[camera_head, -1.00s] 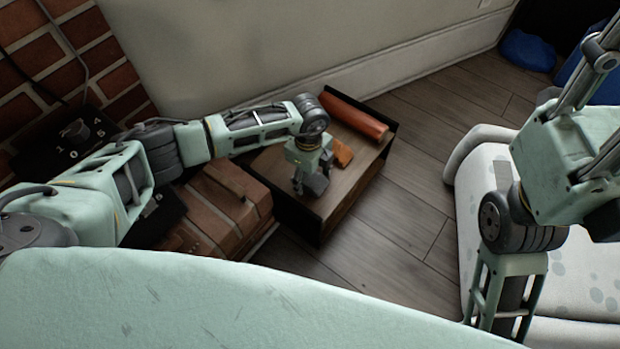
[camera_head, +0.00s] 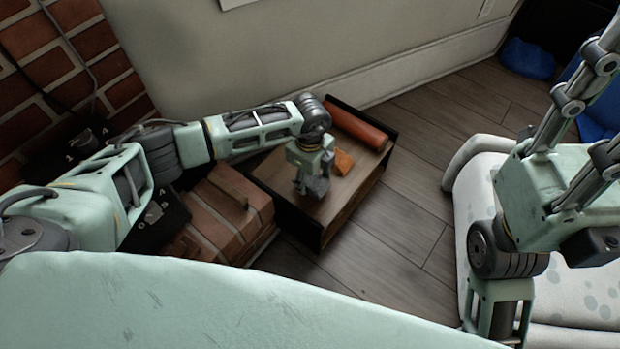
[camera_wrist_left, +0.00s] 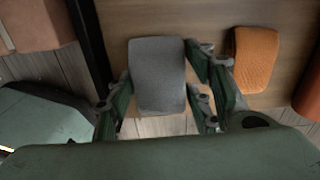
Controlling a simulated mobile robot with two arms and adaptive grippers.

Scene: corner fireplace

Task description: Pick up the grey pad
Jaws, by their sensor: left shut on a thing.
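The grey pad (camera_wrist_left: 157,72) is a small fabric block with rounded corners. In the left wrist view it sits between the fingers of my left gripper (camera_wrist_left: 160,88), which is shut on it. In the head view my left gripper (camera_head: 312,186) points down at the near part of the wooden board (camera_head: 345,208), and the pad (camera_head: 318,187) shows partly at its fingertips. I cannot tell whether the pad is clear of the board. My right gripper is not in view; only its arm shows at the right.
An orange pad (camera_head: 344,161) lies close to the right of the gripper; it also shows in the left wrist view (camera_wrist_left: 255,60). An orange-brown roll (camera_head: 358,125) lies along the board's back. A brick ledge (camera_head: 228,208) is left of it. A white spotted seat (camera_head: 585,265) stands right, with open floor (camera_head: 410,225) between.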

